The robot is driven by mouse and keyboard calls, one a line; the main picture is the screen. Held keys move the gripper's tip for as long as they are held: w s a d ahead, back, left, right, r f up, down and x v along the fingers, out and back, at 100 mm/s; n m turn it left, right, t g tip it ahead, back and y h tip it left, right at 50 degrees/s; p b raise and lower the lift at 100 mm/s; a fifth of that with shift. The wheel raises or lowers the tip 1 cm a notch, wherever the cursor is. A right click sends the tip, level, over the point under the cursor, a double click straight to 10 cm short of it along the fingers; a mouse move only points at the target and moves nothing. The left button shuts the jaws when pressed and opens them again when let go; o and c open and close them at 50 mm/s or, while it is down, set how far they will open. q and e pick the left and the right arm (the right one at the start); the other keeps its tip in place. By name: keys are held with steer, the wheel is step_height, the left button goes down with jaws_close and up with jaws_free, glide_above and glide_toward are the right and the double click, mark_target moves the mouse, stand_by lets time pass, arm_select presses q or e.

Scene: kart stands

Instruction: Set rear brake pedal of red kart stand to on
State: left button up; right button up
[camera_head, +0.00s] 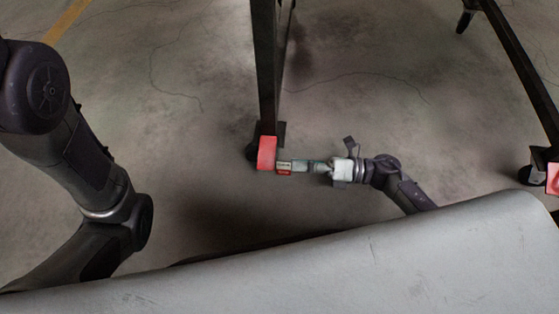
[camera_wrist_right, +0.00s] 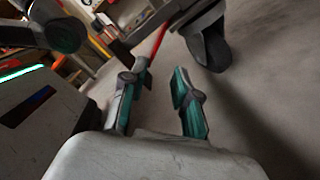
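The stand's leg (camera_head: 266,80) comes down to a caster with a red brake pedal (camera_head: 266,152) near the middle of the head view. My right gripper (camera_head: 288,167) is low over the floor, just right of this pedal. In the right wrist view my right gripper (camera_wrist_right: 160,88) has its fingers apart with nothing between them. A thin red strip, apparently the pedal (camera_wrist_right: 157,42), shows beyond the fingertips, with the dark caster wheel (camera_wrist_right: 210,48) to its right. I cannot tell whether a fingertip touches the pedal. My left gripper is out of view.
Another caster with a red pedal (camera_head: 553,178) is at the right edge of the head view, under a second leg (camera_head: 520,70). Bare concrete floor (camera_head: 370,90) lies between the legs. Blurred shelves with coloured items (camera_wrist_right: 100,25) stand behind in the wrist view.

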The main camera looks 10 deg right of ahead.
steer(key=shift+v, duration=1.7)
